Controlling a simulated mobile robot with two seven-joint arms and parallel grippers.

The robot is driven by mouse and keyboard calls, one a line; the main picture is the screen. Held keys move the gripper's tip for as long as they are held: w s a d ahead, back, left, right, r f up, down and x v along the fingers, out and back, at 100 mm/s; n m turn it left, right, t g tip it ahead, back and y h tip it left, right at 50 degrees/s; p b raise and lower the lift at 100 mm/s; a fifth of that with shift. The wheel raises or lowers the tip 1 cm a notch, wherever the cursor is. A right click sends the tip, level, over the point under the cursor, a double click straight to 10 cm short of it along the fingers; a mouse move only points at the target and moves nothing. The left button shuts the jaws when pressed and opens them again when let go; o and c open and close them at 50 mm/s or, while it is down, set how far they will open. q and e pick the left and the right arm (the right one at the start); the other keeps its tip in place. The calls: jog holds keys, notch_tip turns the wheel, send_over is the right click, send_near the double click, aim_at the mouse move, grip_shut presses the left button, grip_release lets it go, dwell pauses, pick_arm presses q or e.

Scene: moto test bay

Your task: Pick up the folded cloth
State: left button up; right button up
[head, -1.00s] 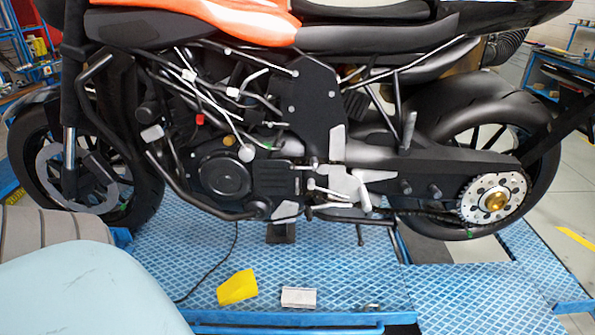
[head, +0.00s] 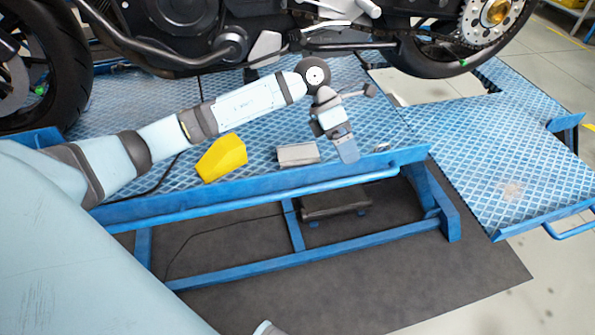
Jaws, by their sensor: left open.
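A small grey-white flat block (head: 297,153) lies on the blue tread-plate platform (head: 265,128) near its front edge. It may be the folded cloth, but I cannot tell its material. A yellow wedge-like piece (head: 222,158) lies to its left. My left arm reaches in from the left above the platform and bends downward. My left gripper (head: 345,150) is open and points down, just right of the grey-white block and apart from it in the picture. Its fingers are too small to make out clearly. My right gripper is out of view.
The motorcycle (head: 200,35) stands over the back of the platform, its lower parts close above my wrist. A blue rail (head: 260,190) runs along the front edge. A dark mat (head: 400,270) covers the floor below. A tread-plate section (head: 520,150) extends right.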

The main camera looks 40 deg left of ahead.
pick_arm(q)
jog(key=w+a+r+t+y+b, duration=0.1)
jog(key=w+a+y+b, duration=0.1)
jog(key=a+y, duration=0.35)
jog(key=w+a+r+y+b, duration=0.1)
jog(key=w+a+y+b, duration=0.15)
jog(key=a, duration=0.55)
jog(key=b, duration=0.1)
send_over(301, 150)
jog(key=shift+n, duration=0.3)
jog(key=f, duration=0.9)
jog(key=shift+w+a+f, duration=0.1)
jog(key=shift+w+a, duration=0.05)
jog(key=shift+w, duration=0.1)
jog(key=f, duration=0.1)
jog(key=f+b, duration=0.1)
jog(key=f, duration=0.2)
jog(key=shift+s+f+b, duration=0.2)
jog(key=shift+s+b, duration=0.05)
jog(key=shift+b, duration=0.1)
jog(key=c, duration=0.8)
jog(key=shift+c, duration=0.8)
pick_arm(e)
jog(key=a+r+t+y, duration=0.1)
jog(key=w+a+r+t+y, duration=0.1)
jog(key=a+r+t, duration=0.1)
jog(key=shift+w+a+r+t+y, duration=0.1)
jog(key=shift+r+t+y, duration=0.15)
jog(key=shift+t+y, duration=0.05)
